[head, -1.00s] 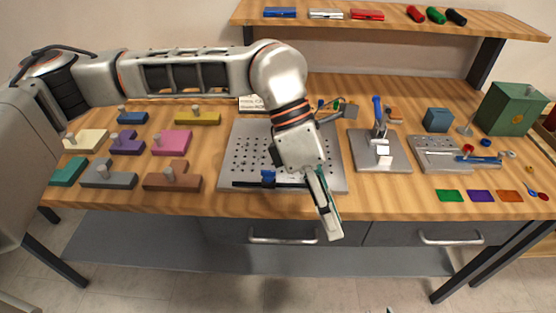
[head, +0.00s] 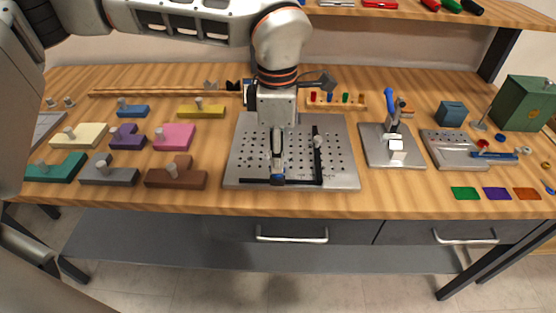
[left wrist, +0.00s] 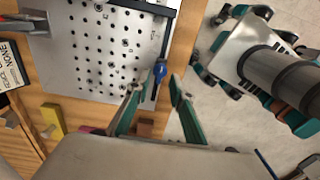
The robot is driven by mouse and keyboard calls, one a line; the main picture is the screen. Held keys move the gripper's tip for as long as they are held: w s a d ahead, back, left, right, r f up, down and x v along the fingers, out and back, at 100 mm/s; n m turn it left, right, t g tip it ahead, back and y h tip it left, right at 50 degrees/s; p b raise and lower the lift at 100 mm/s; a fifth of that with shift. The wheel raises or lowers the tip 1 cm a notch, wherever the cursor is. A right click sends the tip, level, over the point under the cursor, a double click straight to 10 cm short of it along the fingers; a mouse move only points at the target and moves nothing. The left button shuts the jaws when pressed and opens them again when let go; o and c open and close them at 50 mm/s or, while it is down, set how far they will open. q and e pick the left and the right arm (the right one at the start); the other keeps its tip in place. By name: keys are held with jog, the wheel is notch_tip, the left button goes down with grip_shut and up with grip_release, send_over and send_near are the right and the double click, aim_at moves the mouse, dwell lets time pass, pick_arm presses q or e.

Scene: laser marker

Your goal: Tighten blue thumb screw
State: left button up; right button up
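The blue thumb screw (head: 278,180) sits at the front edge of the perforated metal plate (head: 240,165), on the black L-shaped fence (head: 305,181). In the left wrist view the blue thumb screw (left wrist: 160,71) shows just beyond the fingertips, around the middle of the gap. My left gripper (head: 277,156) points down over the plate, just behind the screw in the head view. In the left wrist view the left gripper (left wrist: 156,83) has its two teal fingers apart with nothing between them. I cannot tell its exact height above the screw. My right gripper is not in view.
A toggle clamp on a plate (head: 375,155) stands right of the perforated plate. Several coloured blocks with pegs, such as the brown one (head: 190,180), lie on the left. A green box (head: 522,102) stands at the back right. The table's front edge is close to the screw.

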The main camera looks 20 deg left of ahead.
pick_arm(q)
jog(key=shift+f, duration=1.05)
jog(key=shift+c, duration=0.3)
grip_shut()
